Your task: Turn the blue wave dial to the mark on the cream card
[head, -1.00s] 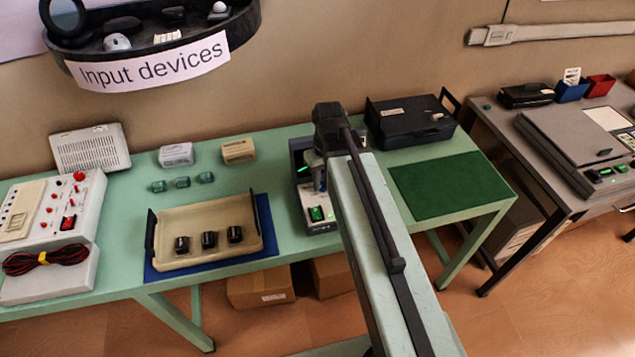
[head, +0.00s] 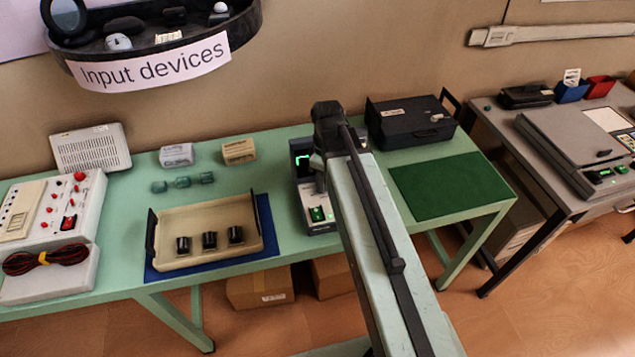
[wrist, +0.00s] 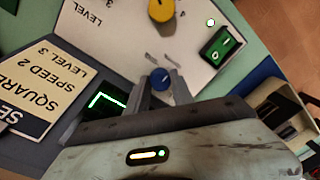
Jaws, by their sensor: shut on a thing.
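The blue wave dial (wrist: 160,78) is small and round and sits on the white panel (wrist: 125,38) of a device, seen in the wrist view. My gripper (wrist: 161,84) is shut on it, one finger on each side. The dial's pointer and marks are too small or covered to read. The cream card (wrist: 38,85) lies at the left of the wrist view, with lines reading SQUARE, SPEED 2 and LEVEL 3. The small dark screen (wrist: 108,101) shows a bright green stepped line. In the head view my arm hides the dial.
A yellow dial (wrist: 161,9) and a lit green switch (wrist: 216,46) are on the same panel, close to my gripper. In the head view, a tan tray (head: 195,262) stands left of the device and a black box (head: 411,126) behind right. The green mat (head: 450,186) is bare.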

